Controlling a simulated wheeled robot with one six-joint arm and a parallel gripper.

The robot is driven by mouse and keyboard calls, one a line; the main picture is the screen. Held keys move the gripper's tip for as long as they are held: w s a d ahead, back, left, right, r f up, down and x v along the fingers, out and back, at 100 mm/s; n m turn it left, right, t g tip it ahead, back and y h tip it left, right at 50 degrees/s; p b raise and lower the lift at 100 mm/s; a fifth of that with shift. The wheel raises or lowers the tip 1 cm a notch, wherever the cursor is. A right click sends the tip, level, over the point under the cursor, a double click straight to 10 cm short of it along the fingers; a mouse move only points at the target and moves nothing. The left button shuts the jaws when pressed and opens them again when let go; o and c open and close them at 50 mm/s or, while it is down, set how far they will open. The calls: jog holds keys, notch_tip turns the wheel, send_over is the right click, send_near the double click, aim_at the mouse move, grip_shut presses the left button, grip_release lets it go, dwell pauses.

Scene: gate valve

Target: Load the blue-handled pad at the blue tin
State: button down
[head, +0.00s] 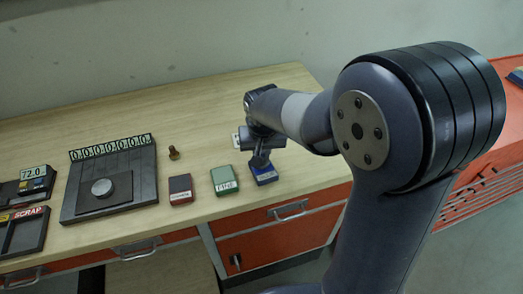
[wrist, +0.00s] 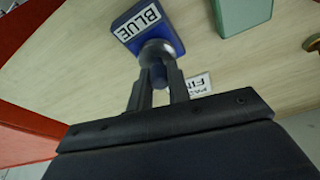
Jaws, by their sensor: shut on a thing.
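The blue tin (head: 264,176) stands near the front edge of the bench, under my gripper (head: 261,160). In the wrist view the tin (wrist: 133,17) has a white label reading BLUE. My gripper (wrist: 159,80) is shut on the blue handle (wrist: 158,74) of a pad. The pad's round grey head (wrist: 156,52) overlaps the near part of the tin in the wrist view. I cannot tell whether it touches the tin's top or is just above it. In the head view the pad is mostly hidden by my gripper.
A green tin (head: 224,180) and a dark red tin (head: 181,190) stand to the left. Beyond them are a small brass piece (head: 174,153), a dark block with a metal disc (head: 102,187) and a SCRAP tray (head: 22,236). The back of the bench is clear.

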jog(key=shift+f+b, duration=0.5)
jog(key=shift+f, duration=0.1)
dwell(1.5)
jog(key=shift+s, duration=0.1)
jog(key=shift+r+p, duration=2.7)
jog(key=shift+r, duration=0.95)
jog(key=shift+f, duration=0.1)
